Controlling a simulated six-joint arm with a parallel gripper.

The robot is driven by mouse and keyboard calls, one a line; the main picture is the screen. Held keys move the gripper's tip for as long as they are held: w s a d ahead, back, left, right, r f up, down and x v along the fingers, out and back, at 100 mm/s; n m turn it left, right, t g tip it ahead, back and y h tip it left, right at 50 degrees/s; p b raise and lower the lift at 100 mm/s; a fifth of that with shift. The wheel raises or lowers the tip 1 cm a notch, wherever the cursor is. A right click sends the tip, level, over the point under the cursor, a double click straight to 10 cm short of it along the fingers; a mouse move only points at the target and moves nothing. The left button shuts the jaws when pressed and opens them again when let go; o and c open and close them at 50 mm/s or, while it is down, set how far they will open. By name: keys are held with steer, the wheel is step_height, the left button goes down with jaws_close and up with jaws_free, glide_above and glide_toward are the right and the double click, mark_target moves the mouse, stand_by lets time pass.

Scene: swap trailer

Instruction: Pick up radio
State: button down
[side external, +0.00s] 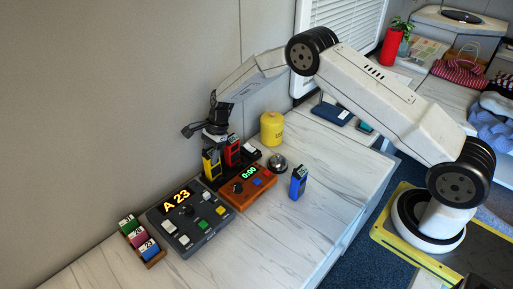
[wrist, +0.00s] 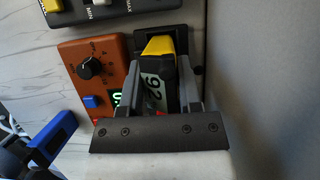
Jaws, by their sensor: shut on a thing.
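My gripper (side external: 213,146) points down over the radios by the wall. In the wrist view its fingers (wrist: 160,90) stand on both sides of the yellow radio (wrist: 158,47) and are shut on it. The yellow radio (side external: 211,164) has a black body and a numbered white label, and stands upright at a dark holder (wrist: 180,33). I cannot tell whether it is clear of the holder. A red radio (side external: 233,152) stands right beside it, mostly hidden in the wrist view. A blue radio (side external: 299,182) stands apart on the counter, also at the wrist view's lower left (wrist: 52,138).
An orange timer box (side external: 247,191) and a dark grey panel (side external: 190,220) reading A 23 stand in front of the radios. A bell (side external: 277,162) and a yellow canister (side external: 272,128) are to the right. The wall is close behind. The counter's front right is clear.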

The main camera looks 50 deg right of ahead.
steer(key=shift+r, duration=0.2)
steer(key=shift+r, duration=1.35)
steer(key=s+d+r, duration=0.1)
steer(key=s+r, duration=0.9)
steer(key=s, duration=0.4)
steer(key=shift+d, duration=0.2)
